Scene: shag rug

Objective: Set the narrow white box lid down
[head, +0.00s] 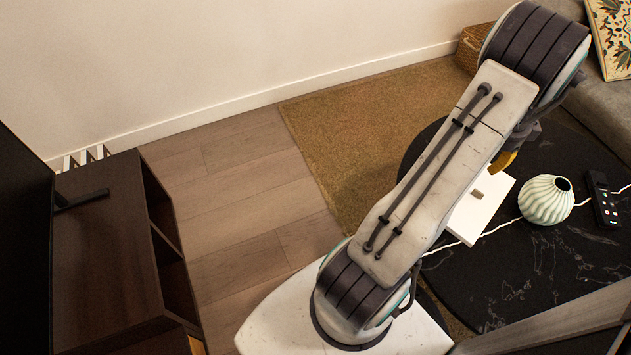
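A flat white piece, which looks like the narrow white box lid (487,206), shows at the left part of the black round table. It has a small tan knob on top. My arm covers its left part. I cannot tell whether it rests on the table, on a box, or slightly above. My gripper (503,161) shows only as a yellow finger part at the lid's far edge, beside and beyond the knob. The rest of it is hidden behind my arm, so its opening and any contact with the lid cannot be seen.
On the black marbled table (560,262), a ribbed pale green vase (546,200) stands right of the lid. A black remote (602,200) lies farther right. A dark wood cabinet (110,250) stands at left. A grey sofa (606,103) and wicker basket (468,50) are behind.

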